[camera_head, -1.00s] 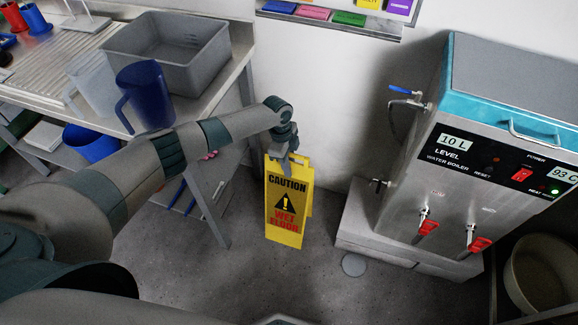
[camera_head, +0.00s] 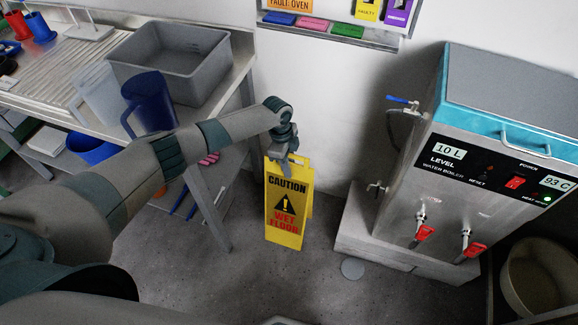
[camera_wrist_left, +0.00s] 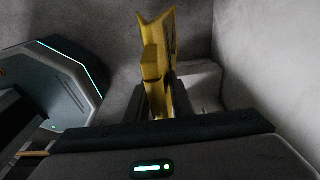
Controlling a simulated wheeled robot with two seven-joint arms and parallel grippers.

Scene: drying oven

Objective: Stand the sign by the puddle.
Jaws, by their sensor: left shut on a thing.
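The yellow sign (camera_head: 286,205) reads CAUTION WET FLOOR and is upright in the head view, between the table and the water boiler. I cannot tell whether its foot touches the floor. My left gripper (camera_head: 287,165) is shut on the sign's top edge. In the left wrist view the sign (camera_wrist_left: 158,60) stands between the fingers of my left gripper (camera_wrist_left: 160,105). No puddle can be made out clearly on the grey floor. My right gripper is not in view.
A steel water boiler (camera_head: 470,180) on a pale plinth (camera_head: 362,238) stands to the right of the sign. A table (camera_head: 215,105) with a grey tub (camera_head: 170,62) and a blue jug (camera_head: 150,100) is to the left.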

